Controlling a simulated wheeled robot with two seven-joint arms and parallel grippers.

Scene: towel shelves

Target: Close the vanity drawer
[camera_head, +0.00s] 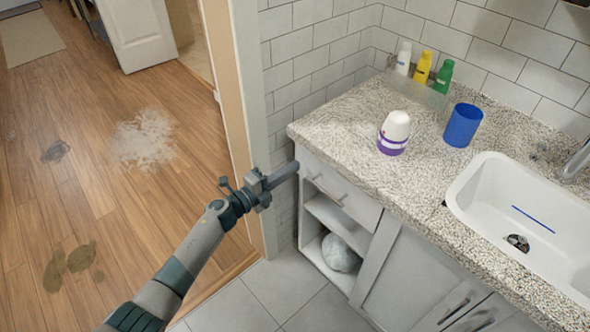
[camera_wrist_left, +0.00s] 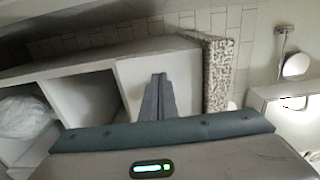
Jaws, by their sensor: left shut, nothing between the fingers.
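The vanity drawer (camera_head: 340,192) is the top front panel of the white cabinet, just under the granite countertop, with a bar handle. It looks flush or nearly flush with the cabinet front; I cannot make out a gap. My left gripper (camera_head: 296,167) is shut and empty, its fingers at the drawer's left end near the cabinet corner. In the left wrist view the shut fingers (camera_wrist_left: 158,80) lie over the drawer front (camera_wrist_left: 133,82); I cannot tell whether they touch it. My right gripper is in neither view.
Open shelves (camera_head: 335,217) below the drawer hold a whitish bundle (camera_head: 340,254). On the countertop (camera_head: 345,125) stand a white-and-purple container (camera_head: 395,132), a blue cup (camera_head: 462,125) and several bottles, beside a sink (camera_head: 520,215). A door frame (camera_head: 240,130) is left of the vanity.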

